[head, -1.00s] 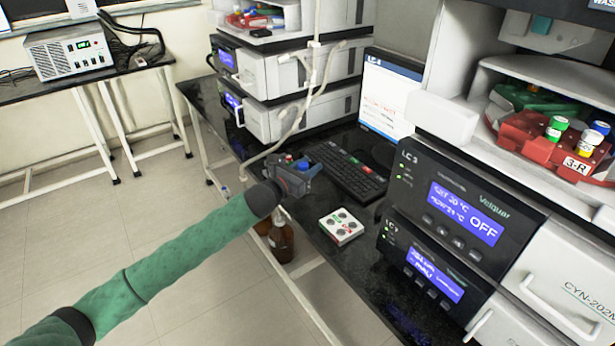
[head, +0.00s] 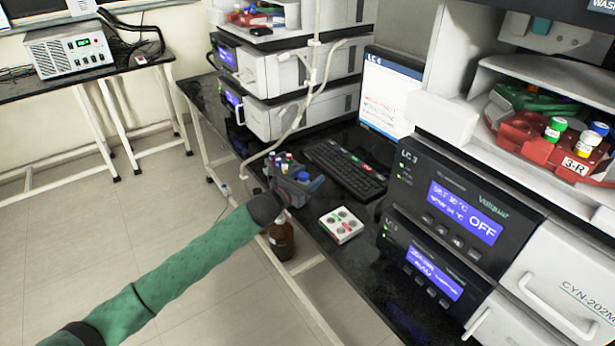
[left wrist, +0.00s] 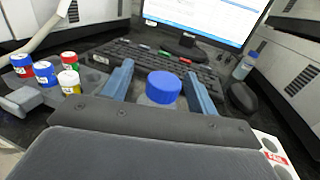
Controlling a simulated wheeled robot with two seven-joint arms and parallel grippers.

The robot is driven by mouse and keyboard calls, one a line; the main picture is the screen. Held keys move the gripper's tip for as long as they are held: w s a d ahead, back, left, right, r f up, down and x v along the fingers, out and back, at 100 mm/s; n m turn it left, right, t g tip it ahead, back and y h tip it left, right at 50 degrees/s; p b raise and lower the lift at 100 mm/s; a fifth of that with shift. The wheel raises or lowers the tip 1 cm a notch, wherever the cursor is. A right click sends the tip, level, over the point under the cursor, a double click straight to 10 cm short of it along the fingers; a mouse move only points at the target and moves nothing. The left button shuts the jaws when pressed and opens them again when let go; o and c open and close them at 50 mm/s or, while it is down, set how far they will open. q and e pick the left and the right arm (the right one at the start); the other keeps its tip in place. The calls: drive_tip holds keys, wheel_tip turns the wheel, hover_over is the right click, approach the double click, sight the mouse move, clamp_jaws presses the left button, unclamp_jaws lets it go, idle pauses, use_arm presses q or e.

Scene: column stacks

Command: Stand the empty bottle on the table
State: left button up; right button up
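A bottle with a blue cap (left wrist: 164,87) is between the two blue-grey fingers of my left gripper (left wrist: 160,88) in the left wrist view. Its clear body shows only a little below the cap; the lower part is hidden. The fingers appear shut on the body. In the head view the blue cap (head: 304,177) sits at my left gripper (head: 306,183), over the black table (head: 312,205) near its front edge. I cannot tell whether the bottle's base touches the table. My right gripper is not in view.
Several small capped vials (left wrist: 45,74) stand left of the gripper. A keyboard (head: 345,170) and monitor (head: 390,98) lie behind. A white tray with round wells (head: 341,225) is to the right. Another blue-capped bottle (left wrist: 245,66) stands by the mouse (left wrist: 242,97). A brown bottle (head: 281,240) is below table level.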

use_arm(q)
drive_tip(key=shift+r, duration=0.15)
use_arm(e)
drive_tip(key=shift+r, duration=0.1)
use_arm(q)
drive_tip(key=b+v, duration=0.1)
drive_tip(key=v, duration=0.7)
drive_tip(key=shift+s, duration=0.1)
drive_tip(key=shift+b+v, duration=0.35)
drive_tip(key=shift+v, duration=1.55)
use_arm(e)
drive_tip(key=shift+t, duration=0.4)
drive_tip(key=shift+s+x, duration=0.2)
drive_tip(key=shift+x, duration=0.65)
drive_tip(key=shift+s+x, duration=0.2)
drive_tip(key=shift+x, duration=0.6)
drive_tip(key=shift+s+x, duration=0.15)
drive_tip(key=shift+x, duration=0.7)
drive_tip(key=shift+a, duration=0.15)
